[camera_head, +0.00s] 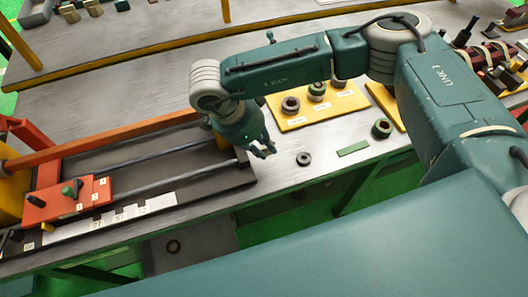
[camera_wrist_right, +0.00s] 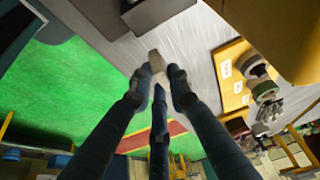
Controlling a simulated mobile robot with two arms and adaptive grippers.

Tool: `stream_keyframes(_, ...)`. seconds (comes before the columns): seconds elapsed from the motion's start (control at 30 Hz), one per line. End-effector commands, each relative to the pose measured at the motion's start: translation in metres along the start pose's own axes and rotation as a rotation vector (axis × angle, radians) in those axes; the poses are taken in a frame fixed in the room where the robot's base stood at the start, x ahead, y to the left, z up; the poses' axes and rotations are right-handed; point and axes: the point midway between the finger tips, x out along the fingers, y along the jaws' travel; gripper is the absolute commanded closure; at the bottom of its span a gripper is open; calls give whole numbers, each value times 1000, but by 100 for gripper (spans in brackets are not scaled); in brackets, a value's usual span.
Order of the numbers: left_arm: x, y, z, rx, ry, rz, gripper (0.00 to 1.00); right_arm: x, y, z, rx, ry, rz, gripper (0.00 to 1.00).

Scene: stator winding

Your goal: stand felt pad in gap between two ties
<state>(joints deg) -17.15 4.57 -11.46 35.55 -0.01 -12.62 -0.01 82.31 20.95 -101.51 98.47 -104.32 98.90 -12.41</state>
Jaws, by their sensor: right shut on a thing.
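My right gripper (camera_head: 264,149) hangs over the steel table by the right end of the rail fixture, fingers pointing down and right. In the right wrist view its dark fingers (camera_wrist_right: 158,76) close on a small tan piece (camera_wrist_right: 156,61), which looks like the felt pad; it is mostly hidden in the head view. A dark red bar with pale bands (camera_head: 492,56), perhaps the winding with its ties, lies at the far upper right, well away from the gripper. The gap between bands is too small to make out. My left gripper is not in view.
A yellow board (camera_head: 293,121) with labelled rings lies right of the gripper. The rail fixture (camera_head: 150,163) with an orange carriage (camera_head: 70,200) fills the left.

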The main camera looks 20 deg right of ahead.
Motion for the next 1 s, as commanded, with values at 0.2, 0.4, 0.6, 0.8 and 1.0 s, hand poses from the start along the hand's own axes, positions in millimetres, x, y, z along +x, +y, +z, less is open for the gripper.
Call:
stream_keyframes(0.2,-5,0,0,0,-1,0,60,14,0,6,0,0,1,93)
stream_keyframes(0.4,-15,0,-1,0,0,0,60,40,1,17,0,1,3,93)
stream_keyframes(0.6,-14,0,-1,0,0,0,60,47,0,20,-1,0,-1,93)
stream_keyframes(0.8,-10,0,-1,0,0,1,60,50,0,21,0,0,-1,93)
stream_keyframes(1.0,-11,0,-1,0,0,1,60,49,0,20,0,0,0,64)
